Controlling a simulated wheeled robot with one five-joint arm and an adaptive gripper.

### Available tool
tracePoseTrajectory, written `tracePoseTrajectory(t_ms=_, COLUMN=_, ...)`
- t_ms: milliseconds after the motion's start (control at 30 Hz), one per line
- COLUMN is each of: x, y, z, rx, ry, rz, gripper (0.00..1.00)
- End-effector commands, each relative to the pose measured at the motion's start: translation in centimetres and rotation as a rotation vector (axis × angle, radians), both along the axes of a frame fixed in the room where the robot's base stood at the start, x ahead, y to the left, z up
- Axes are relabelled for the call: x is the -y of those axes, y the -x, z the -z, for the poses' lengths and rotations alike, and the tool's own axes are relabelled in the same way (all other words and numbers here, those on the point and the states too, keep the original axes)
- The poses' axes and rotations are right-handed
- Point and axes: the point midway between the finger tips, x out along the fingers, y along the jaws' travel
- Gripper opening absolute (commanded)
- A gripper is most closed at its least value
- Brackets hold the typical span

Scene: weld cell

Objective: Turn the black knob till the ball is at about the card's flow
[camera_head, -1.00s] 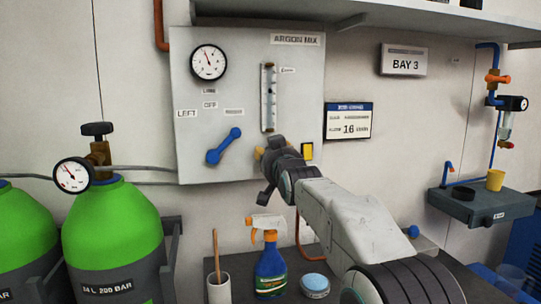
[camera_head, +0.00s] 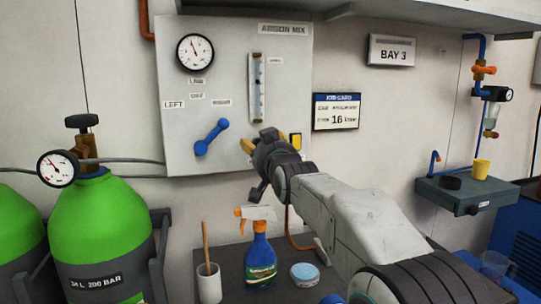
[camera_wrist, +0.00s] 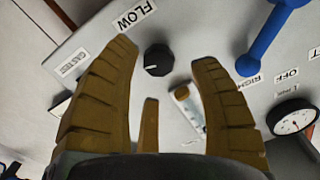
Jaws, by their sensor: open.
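The black knob (camera_wrist: 158,60) is on the grey panel (camera_head: 235,140), beside the FLOW label, in the wrist view. My gripper (camera_wrist: 163,56) is open, with its brown fingers to either side of the knob in the picture; I cannot tell whether they touch it. In the head view my gripper (camera_head: 258,140) is at the panel's lower right and hides the knob. The flow tube (camera_head: 257,87) stands above it; part of the tube (camera_wrist: 187,97) shows between the fingers. The ball's height is too small to tell. The card (camera_head: 336,111) shows 16, with blurred smaller print.
A blue lever (camera_head: 212,137) and a round gauge (camera_head: 195,52) are on the panel, left of the tube. Green cylinders (camera_head: 100,230) stand left. A spray bottle (camera_head: 260,260) and brush cup (camera_head: 209,283) are below.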

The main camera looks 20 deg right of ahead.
Motion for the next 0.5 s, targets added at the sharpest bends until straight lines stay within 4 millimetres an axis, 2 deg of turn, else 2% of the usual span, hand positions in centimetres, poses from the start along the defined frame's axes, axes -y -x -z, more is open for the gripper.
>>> tracePoseTrajectory(t_ms=200, x=0.0, y=3.7, z=-0.2, rx=0.003, ry=0.0, rz=0.0, gripper=0.57)
tracePoseTrajectory(t_ms=500, x=0.0, y=7.2, z=-0.1, rx=0.002, ry=0.0, rz=0.0, gripper=0.57)
